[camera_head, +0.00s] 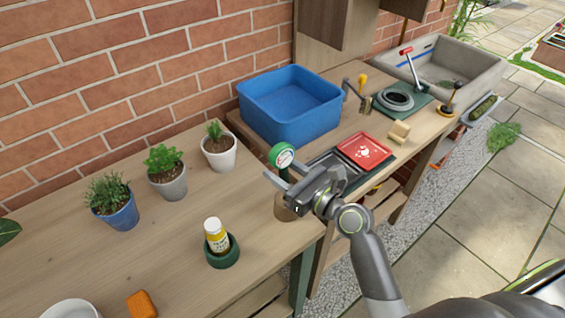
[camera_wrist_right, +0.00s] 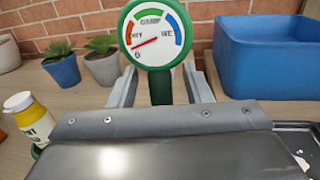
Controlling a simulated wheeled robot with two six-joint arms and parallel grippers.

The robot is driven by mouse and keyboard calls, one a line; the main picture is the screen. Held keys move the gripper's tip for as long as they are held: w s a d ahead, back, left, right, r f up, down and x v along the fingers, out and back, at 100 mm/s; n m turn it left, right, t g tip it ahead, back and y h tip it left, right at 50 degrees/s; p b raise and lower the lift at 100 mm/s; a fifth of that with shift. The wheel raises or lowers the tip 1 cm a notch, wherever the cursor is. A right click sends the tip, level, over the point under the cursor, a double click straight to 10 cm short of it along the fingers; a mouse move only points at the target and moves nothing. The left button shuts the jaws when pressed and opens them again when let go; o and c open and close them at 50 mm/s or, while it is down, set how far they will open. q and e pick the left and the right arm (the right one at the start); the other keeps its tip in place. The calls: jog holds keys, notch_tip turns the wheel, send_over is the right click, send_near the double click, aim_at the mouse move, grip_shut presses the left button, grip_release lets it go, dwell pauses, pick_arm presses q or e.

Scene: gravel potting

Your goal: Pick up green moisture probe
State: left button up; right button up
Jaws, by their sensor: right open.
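The green moisture probe (camera_head: 283,155) has a round white dial with a green rim and coloured arcs. It stands upright near the table's right end, and its dial faces the right wrist camera (camera_wrist_right: 153,37). My right gripper (camera_head: 279,171) is open, just below the dial. In the right wrist view its two fingers (camera_wrist_right: 160,88) are on either side of the probe's green stem, with visible gaps. The stem's lower part is hidden behind the gripper body. A brown round base or holder (camera_head: 284,209) shows beneath the gripper. My left gripper is not in view.
A yellow-white bottle (camera_head: 216,233) stands in a green holder on the table. Several potted plants (camera_head: 168,181) line the brick wall. A blue bin (camera_head: 290,104) stands behind the gripper. An orange block (camera_head: 142,304) lies at front left.

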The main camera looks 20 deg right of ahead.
aim_at(284, 147)
grip_shut()
notch_tip(284, 147, up, 9)
jog(key=p, duration=0.3)
jog(key=shift+p, duration=0.35)
jog(key=shift+r+p, duration=0.4)
jog(key=shift+r, duration=0.2)
jog(key=shift+f, duration=0.1)
